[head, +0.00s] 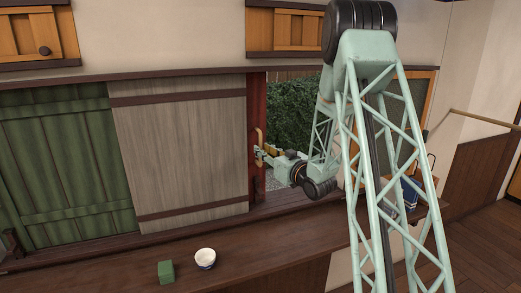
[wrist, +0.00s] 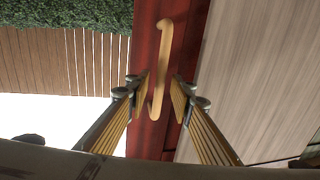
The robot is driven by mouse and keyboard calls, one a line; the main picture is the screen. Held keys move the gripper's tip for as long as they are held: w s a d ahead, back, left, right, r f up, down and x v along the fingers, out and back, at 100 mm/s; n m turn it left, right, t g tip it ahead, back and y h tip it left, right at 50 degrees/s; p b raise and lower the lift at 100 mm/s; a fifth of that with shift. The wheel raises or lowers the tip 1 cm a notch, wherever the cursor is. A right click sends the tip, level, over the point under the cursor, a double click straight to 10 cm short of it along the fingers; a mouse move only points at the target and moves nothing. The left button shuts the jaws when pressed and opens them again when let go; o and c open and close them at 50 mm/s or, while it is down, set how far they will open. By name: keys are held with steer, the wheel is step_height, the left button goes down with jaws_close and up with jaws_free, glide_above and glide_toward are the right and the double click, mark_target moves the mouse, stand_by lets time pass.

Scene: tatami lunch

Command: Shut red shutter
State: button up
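The red shutter (head: 256,103) shows in the head view as a narrow upright strip beside the grey wooden panel (head: 180,150); any further part of it is hidden. It carries a pale wooden handle (head: 258,137). To its right is an opening with a hedge outside. My gripper (head: 262,152) is at the handle. In the wrist view, the handle (wrist: 165,45) lies between the two fingers of my gripper (wrist: 161,85), against the red shutter (wrist: 190,35). The fingers are apart, with a gap visible beside the handle. I cannot tell whether either finger touches it.
A green shutter (head: 60,165) stands at the left. A green block (head: 166,272) and a white bowl (head: 205,258) rest on the dark counter (head: 110,265) below. Blue items (head: 411,192) lie at its right end. The hedge (head: 292,112) shows through the opening.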

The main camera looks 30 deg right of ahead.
steer(key=shift+w+a, duration=0.15)
steer(key=shift+w, duration=1)
jaws_close()
